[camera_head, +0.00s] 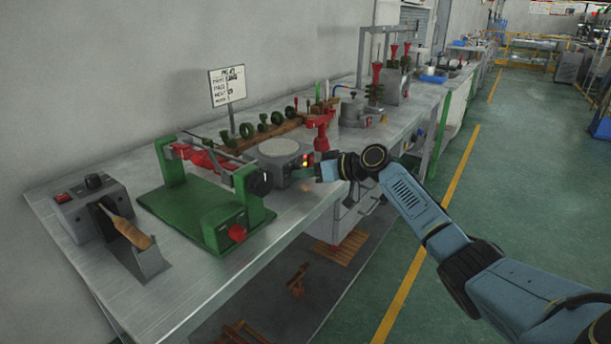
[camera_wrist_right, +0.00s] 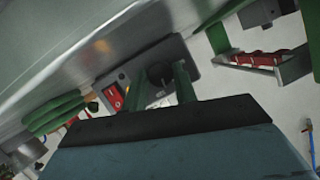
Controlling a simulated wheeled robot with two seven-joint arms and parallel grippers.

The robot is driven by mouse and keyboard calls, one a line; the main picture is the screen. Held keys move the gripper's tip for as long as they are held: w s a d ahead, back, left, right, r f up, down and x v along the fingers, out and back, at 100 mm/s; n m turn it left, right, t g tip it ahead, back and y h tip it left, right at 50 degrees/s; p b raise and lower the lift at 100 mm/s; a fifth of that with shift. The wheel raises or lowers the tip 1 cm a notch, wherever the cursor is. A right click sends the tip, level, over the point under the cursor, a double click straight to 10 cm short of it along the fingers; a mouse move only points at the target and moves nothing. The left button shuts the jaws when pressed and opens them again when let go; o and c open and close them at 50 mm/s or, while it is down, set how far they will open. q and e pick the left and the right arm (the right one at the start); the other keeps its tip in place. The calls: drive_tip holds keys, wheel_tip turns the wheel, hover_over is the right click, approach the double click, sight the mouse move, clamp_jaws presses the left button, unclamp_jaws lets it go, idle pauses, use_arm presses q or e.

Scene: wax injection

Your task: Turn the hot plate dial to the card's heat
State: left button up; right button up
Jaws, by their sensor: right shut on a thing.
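The hot plate (camera_head: 278,150) is a grey box with a pale round top, standing near the front edge of the bench. Its front panel has small red and yellow lights. My right gripper (camera_head: 316,172) is at this front panel. In the right wrist view the gripper's two fingers (camera_wrist_right: 160,74) are on either side of the dark round dial (camera_wrist_right: 158,71), shut on it; the dial's marking cannot be read. The white card (camera_head: 228,85) stands on a post behind the hot plate; its handwritten lines are too small to read surely. My left gripper is not in view.
A green frame with red parts (camera_head: 205,208) stands left of the hot plate. A grey unit with a wooden-handled tool (camera_head: 130,232) is at the far left. A red clamp-like piece (camera_head: 320,130) stands close to the right. The aisle floor is clear.

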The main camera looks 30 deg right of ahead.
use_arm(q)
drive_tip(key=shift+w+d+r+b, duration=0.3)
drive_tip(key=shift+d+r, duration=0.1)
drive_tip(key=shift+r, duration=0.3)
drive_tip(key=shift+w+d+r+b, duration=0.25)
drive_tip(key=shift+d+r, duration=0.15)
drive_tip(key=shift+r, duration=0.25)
use_arm(e)
drive_tip(key=shift+f+m+y, duration=0.15)
drive_tip(key=shift+m+y, duration=0.85)
drive_tip(key=shift+m, duration=0.7)
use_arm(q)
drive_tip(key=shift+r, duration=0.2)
use_arm(e)
drive_tip(key=o, duration=1)
drive_tip(key=shift+d, duration=0.1)
drive_tip(key=shift+s+d, duration=0.15)
drive_tip(key=shift+s, duration=0.05)
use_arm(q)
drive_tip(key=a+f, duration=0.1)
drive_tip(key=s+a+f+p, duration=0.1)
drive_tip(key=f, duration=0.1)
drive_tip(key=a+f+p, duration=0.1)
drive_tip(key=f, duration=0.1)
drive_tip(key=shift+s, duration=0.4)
use_arm(e)
drive_tip(key=v, duration=1.3)
drive_tip(key=shift+w, duration=0.1)
